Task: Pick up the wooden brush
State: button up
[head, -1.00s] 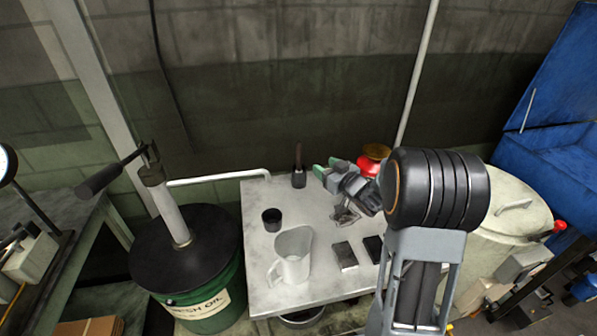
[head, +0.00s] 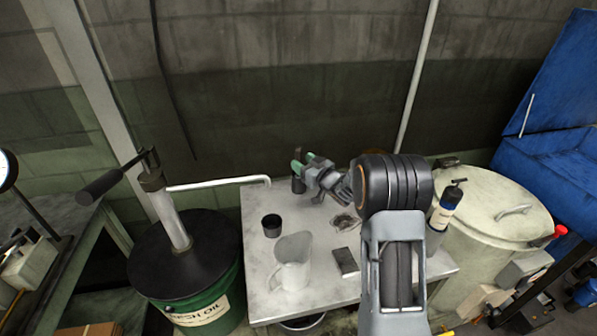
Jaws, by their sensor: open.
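The brush (head: 298,186) stands upright at the back edge of the pale table (head: 262,205). Its dark lower part shows, and its thin brown handle is mostly hidden by my gripper. My gripper (head: 303,161) has green-tipped fingers and comes in from the right at the height of the handle. The fingers are open, apart from each other, and appear to be on either side of the handle. I cannot tell whether they touch it.
A small black cup (head: 271,226), a clear jug (head: 293,262) and a dark flat block (head: 345,262) are on the table. A green oil drum (head: 205,300) with a pump stands left. A lidded pale drum (head: 490,205) and a dark bottle (head: 447,205) are right.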

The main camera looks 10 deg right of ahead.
jog(key=shift+x, duration=2.1)
jog(key=shift+c, duration=0.5)
grip_shut()
